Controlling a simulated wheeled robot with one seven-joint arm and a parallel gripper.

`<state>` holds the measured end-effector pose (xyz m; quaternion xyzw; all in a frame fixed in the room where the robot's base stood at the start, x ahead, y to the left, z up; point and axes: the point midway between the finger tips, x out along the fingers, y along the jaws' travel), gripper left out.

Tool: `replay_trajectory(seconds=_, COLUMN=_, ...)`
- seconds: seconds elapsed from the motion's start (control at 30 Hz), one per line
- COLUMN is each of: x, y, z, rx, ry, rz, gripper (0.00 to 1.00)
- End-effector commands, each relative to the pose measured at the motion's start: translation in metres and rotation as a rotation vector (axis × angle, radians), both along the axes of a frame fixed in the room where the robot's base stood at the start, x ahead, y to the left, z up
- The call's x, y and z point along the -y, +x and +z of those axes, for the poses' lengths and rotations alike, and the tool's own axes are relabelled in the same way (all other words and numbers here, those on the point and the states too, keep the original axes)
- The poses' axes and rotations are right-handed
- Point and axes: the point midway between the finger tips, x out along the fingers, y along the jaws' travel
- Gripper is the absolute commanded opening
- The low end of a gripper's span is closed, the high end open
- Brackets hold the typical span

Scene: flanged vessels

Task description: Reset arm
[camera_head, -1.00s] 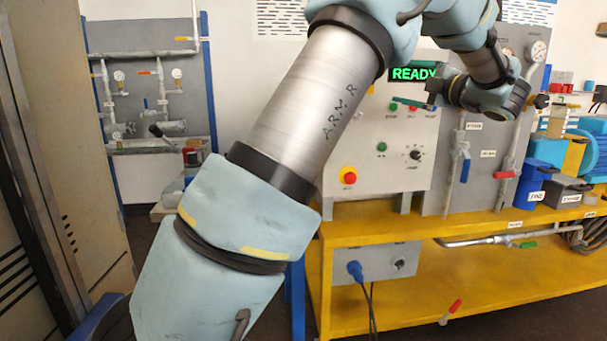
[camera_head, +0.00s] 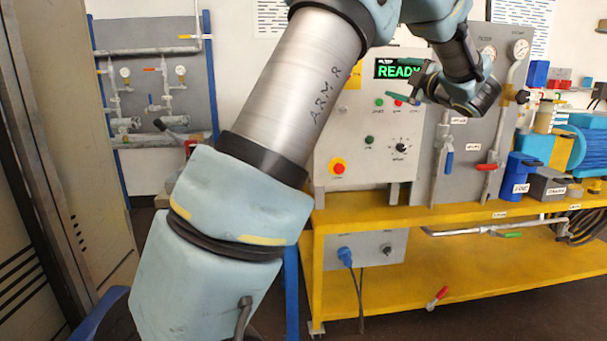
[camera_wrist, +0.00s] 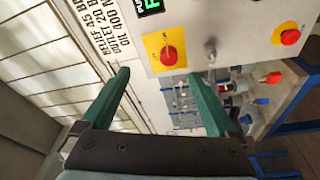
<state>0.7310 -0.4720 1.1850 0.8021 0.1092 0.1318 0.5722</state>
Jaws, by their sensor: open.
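My gripper (camera_head: 406,84) is at the upper right of the head view, in front of the control panel (camera_head: 362,130) with the green READY display (camera_head: 398,69). In the wrist view my gripper (camera_wrist: 158,76) shows two green fingers spread well apart, with nothing between them. The panel's red knob on a yellow plate (camera_wrist: 168,55) lies beyond the fingers in the wrist view. My arm crosses the middle of the head view and hides part of the background.
A tall cabinet (camera_head: 70,130) stands at left. A piped board (camera_head: 160,85) hangs behind.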

Motion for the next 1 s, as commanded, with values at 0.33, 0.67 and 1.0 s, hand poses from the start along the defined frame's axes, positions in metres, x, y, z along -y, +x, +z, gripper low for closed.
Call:
replay_trajectory(seconds=0.33, x=-0.042, y=0.036, z=-0.021, rx=-0.172, ry=0.279, rz=-0.285, gripper=0.94)
replay_trajectory(seconds=0.67, x=-0.157, y=-0.044, z=-0.15, rx=-0.743, ry=0.733, rz=-0.751, gripper=0.94)
replay_trajectory(seconds=1.0, x=-0.277, y=-0.215, z=-0.236, rx=-1.305, ry=0.921, rz=-1.081, gripper=0.94)
